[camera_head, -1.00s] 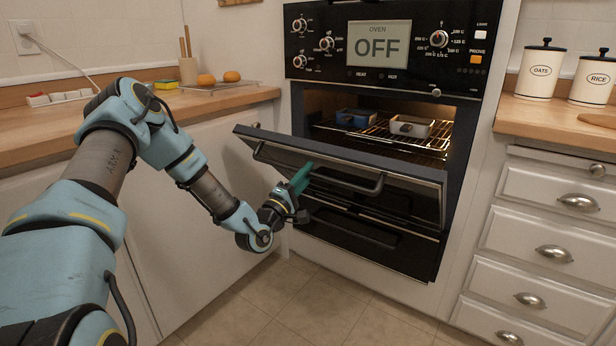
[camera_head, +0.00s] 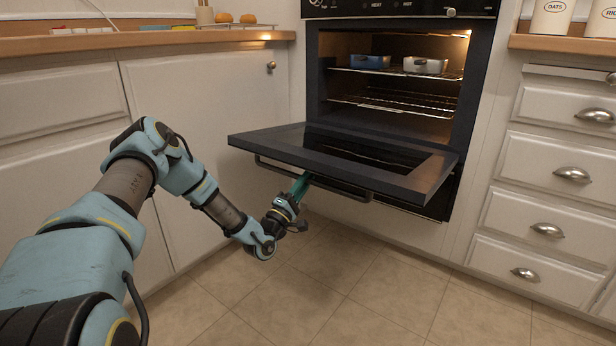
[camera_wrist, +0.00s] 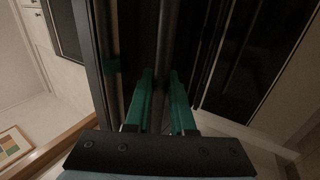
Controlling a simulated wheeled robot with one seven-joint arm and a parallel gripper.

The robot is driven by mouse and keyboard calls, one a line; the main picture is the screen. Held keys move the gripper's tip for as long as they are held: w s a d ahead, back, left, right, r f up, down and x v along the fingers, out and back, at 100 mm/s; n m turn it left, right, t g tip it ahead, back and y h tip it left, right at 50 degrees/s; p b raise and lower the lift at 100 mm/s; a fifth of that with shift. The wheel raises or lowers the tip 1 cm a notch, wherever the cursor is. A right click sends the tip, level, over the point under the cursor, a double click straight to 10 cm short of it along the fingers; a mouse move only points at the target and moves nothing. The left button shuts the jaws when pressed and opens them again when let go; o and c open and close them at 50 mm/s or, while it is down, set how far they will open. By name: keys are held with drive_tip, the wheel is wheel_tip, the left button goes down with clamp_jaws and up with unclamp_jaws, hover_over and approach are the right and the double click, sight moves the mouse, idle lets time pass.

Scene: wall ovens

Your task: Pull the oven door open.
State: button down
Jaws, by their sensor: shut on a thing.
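The oven door (camera_head: 345,160) is tilted far down, close to level, and the lit oven cavity (camera_head: 390,90) is open behind it. The door's dark bar handle (camera_head: 340,187) runs along the outer front edge. My gripper (camera_head: 302,183) is at the left part of this handle, below the door, with its green fingers shut on the handle. In the wrist view the green fingers of my gripper (camera_wrist: 160,98) stand on both sides of the handle bar (camera_wrist: 161,55). The exact contact is dark and partly hidden.
Inside the oven, a blue dish (camera_head: 370,61) and a white dish (camera_head: 425,65) stand on the upper rack (camera_head: 395,73). White drawers (camera_head: 560,175) flank the oven on the right, a white cabinet (camera_head: 215,110) on the left. The tiled floor (camera_head: 350,285) is clear.

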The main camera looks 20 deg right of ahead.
drive_tip(key=shift+f+b, duration=0.55)
drive_tip(key=shift+f, duration=0.8)
drive_tip(key=c, duration=0.8)
unclamp_jaws()
drive_tip(key=shift+o, duration=0.2)
drive_tip(key=p+v, duration=0.2)
drive_tip(key=v, duration=0.8)
drive_tip(key=shift+s+a+f, duration=0.15)
drive_tip(key=shift+a, duration=0.1)
